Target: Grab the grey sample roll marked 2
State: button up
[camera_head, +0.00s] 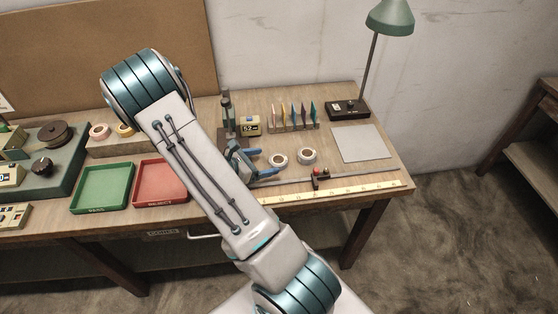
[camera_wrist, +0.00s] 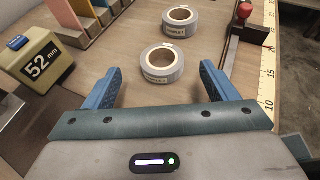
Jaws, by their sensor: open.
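Two grey tape rolls lie flat on the workbench. The nearer roll in the wrist view (camera_wrist: 163,76) also shows as the left one in the head view (camera_head: 278,166). The farther roll (camera_wrist: 180,29) is the right one in the head view (camera_head: 308,160). Each has a white label on its side; the numbers are too small for me to read surely. My gripper (camera_wrist: 161,69) is open and empty, its blue fingers pointing at the nearer roll, which appears between the fingertips. In the head view my gripper (camera_head: 262,163) is just left of that roll, apparently not touching it.
A ruler (camera_head: 330,190) with a red-knobbed slider (camera_head: 321,178) runs along the front edge. A grey mat (camera_head: 360,143) lies right, with clear bench between.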

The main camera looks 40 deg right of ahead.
aim_at(283, 159)
jog(key=x, duration=0.1)
jog(key=p+x, duration=0.1)
jog(key=x, duration=0.3)
jog(key=shift+s+f, duration=0.2)
jog(key=shift+f, duration=0.05)
jog(key=shift+a, duration=0.1)
jog(key=c, duration=1)
